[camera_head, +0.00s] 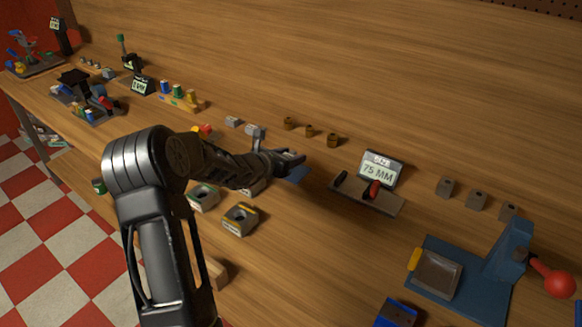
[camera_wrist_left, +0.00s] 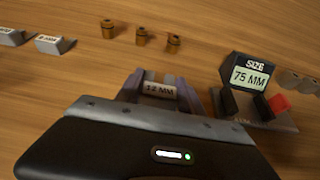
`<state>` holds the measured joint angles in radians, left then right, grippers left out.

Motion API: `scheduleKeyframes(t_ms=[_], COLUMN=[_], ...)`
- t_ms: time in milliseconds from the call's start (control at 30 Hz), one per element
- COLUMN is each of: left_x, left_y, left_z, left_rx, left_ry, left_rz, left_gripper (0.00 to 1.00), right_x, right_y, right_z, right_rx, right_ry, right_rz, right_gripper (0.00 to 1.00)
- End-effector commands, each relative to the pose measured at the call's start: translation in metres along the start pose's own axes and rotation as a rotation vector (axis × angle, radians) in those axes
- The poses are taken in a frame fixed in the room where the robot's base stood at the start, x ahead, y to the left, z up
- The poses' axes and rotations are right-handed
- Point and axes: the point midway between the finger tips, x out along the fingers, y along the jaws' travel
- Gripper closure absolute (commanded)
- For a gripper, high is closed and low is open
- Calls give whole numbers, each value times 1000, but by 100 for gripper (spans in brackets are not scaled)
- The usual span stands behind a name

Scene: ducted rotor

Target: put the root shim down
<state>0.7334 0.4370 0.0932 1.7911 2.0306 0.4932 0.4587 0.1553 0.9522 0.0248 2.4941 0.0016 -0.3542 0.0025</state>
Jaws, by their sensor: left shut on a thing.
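My left gripper (camera_head: 296,158) reaches in over the middle of the bench. It is shut on a small grey block (camera_wrist_left: 158,88) with a white label ending in "2 MM", which I take as the root shim. In the left wrist view the block sits between the two fingers; its lower part is hidden. In the head view the fingers mostly hide it, and I cannot tell whether it touches the bench. Two similar labelled grey blocks, a nearer (camera_wrist_left: 48,44) and a farther one (camera_wrist_left: 10,37), stand to the left. My right gripper is not in view.
A size gauge reading 75 MM (camera_head: 379,170) stands right of the gripper. Several brown bushings (camera_head: 310,131) stand behind it. A blue fixture with a red knob (camera_head: 470,277) is at lower right. Square labelled blocks (camera_head: 240,218) lie in front. Bare wood (camera_head: 310,250) lies front centre.

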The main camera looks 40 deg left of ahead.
Motion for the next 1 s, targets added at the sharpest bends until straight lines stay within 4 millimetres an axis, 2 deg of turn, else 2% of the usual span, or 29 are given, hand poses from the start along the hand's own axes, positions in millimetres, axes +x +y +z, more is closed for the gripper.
scheduleKeyframes(t_ms=[333, 633, 1000], left_x=[2, 15, 16], left_y=[0, 0, 0], left_z=[-4, -35, -40], left_rx=[0, 0, 1], left_ry=[0, -1, -1], left_rz=[0, 0, 1], left_gripper=[95, 95, 95], right_x=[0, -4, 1], right_y=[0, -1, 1], right_z=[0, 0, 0], right_rx=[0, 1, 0], right_ry=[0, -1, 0], right_rz=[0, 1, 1], right_gripper=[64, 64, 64])
